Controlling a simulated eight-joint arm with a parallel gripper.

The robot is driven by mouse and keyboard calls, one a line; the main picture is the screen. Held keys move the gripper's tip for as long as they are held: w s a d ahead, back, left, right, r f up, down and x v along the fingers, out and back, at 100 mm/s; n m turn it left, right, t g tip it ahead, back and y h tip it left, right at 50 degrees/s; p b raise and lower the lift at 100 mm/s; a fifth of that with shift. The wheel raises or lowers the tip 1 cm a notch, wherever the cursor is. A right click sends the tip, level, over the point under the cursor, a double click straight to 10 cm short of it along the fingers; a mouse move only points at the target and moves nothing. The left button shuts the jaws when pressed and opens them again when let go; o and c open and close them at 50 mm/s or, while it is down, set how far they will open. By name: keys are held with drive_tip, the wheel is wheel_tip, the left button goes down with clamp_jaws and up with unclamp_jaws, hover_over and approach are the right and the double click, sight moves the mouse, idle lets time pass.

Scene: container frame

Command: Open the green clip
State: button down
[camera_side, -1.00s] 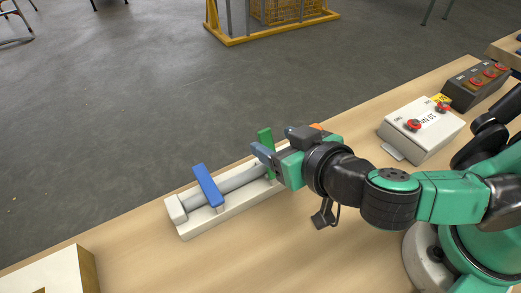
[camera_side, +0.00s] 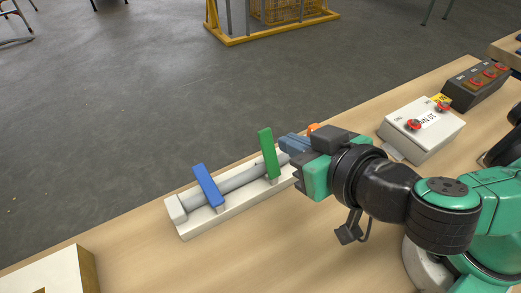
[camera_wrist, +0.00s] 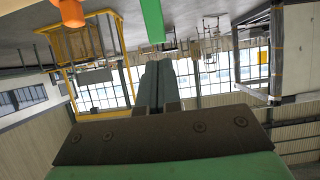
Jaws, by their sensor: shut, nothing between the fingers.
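The green clip (camera_side: 268,154) stands across the grey tube near the right end of the white holder (camera_side: 240,202) in the side view. Its bar is steep, with the top end raised. In the wrist view the green clip (camera_wrist: 152,20) shows at the top centre, just beyond my fingertips. My gripper (camera_side: 284,143) is shut and empty, just right of the green clip. A small gap or light contact between them cannot be told. The closed fingers also show in the wrist view (camera_wrist: 158,68).
A blue clip (camera_side: 208,186) crosses the grey tube (camera_side: 237,179) at the left. An orange thing (camera_side: 313,127) sits behind my gripper, mostly hidden. A white button box (camera_side: 422,128) and a dark one (camera_side: 474,86) stand at right.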

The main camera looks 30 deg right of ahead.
wheel_tip(320, 180, up, 10)
drive_tip(key=r, duration=0.1)
drive_tip(key=m+g+h, duration=0.1)
drive_tip(key=g+h, duration=0.2)
drive_tip(key=g, duration=0.5)
hover_over(270, 155)
drive_tip(key=w, duration=0.2)
drive_tip(key=w+g+y, duration=0.3)
drive_tip(key=w+g, duration=0.3)
drive_tip(key=shift+n, duration=0.5)
drive_tip(key=s+f, duration=0.1)
drive_tip(key=f, duration=0.4)
drive_tip(key=s+f, duration=0.1)
drive_tip(key=f, duration=0.3)
drive_tip(key=s+f, duration=0.1)
drive_tip(key=f, duration=0.4)
drive_tip(key=shift+d+f, duration=0.15)
drive_tip(key=shift+f, duration=0.15)
drive_tip(key=shift+s+r, duration=0.25)
drive_tip(key=shift+s, duration=0.35)
